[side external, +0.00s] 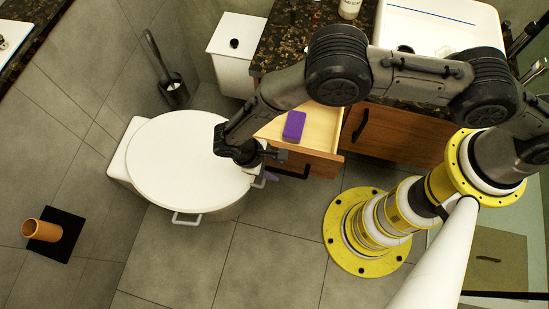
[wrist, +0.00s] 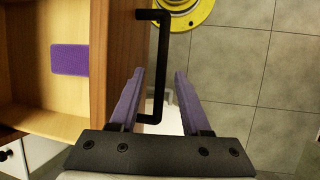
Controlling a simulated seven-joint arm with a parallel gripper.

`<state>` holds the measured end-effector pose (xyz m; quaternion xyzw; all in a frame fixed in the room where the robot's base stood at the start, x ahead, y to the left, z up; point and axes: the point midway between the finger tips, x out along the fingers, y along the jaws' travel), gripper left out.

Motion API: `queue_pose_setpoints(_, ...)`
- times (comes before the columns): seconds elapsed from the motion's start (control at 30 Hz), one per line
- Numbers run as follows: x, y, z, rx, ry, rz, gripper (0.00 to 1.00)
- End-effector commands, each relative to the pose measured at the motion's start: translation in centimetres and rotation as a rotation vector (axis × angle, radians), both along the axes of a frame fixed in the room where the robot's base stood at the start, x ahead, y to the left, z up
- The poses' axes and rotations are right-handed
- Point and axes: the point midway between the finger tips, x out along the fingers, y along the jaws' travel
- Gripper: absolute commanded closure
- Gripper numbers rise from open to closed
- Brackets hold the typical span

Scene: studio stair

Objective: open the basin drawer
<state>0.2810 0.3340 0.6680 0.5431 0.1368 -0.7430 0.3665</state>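The basin drawer (side external: 325,145) stands pulled out from the wooden cabinet under the basin (side external: 440,25), its light wooden inside showing. A purple block (side external: 294,125) lies in it; it also shows in the wrist view (wrist: 70,60). The drawer's black bar handle (wrist: 165,50) is on its front, at the right of the drawer in the wrist view. My gripper (wrist: 161,72) is open, its two purple fingers apart, near one end of the handle. The handle bar appears in the gap between the fingers; I cannot tell whether they touch it. In the side view, my gripper (side external: 270,178) is beside the drawer front.
A round white lidded bin or toilet (side external: 185,160) stands close by my gripper. A white box (side external: 235,50), a brush holder (side external: 173,92) and an orange cup (side external: 42,229) stand around. The tiled floor (side external: 265,255) in front is clear.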

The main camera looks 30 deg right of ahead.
Motion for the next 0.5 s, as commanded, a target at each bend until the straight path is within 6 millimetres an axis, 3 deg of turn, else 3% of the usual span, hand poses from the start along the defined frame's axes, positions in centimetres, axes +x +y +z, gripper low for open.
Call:
queue_pose_setpoints(0.27, 0.0, 0.1, 0.2, -0.001, 0.001, 0.0, 0.53)
queue_pose_setpoints(0.5, 0.6, 1.6, 3.5, 0.003, -0.002, -0.001, 0.53)
